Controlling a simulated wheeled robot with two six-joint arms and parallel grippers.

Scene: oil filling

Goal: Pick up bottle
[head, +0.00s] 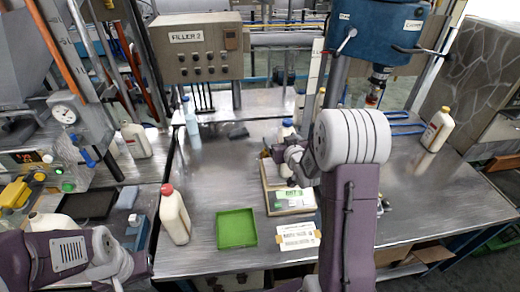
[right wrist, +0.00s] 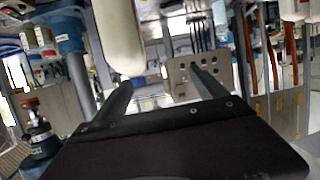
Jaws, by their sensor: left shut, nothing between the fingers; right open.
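A white bottle with a red cap (head: 174,218) stands upright at the table's front left, beside the green tray. My left gripper (head: 118,280) is shut and empty at the lower left, partly cut off.
A green tray (head: 237,229) lies at the front, with a label sheet (head: 298,236) and a stack of boxes (head: 292,202) to its right. A blue machine (head: 378,24) hangs at the back right. A control panel (head: 195,48) stands behind.

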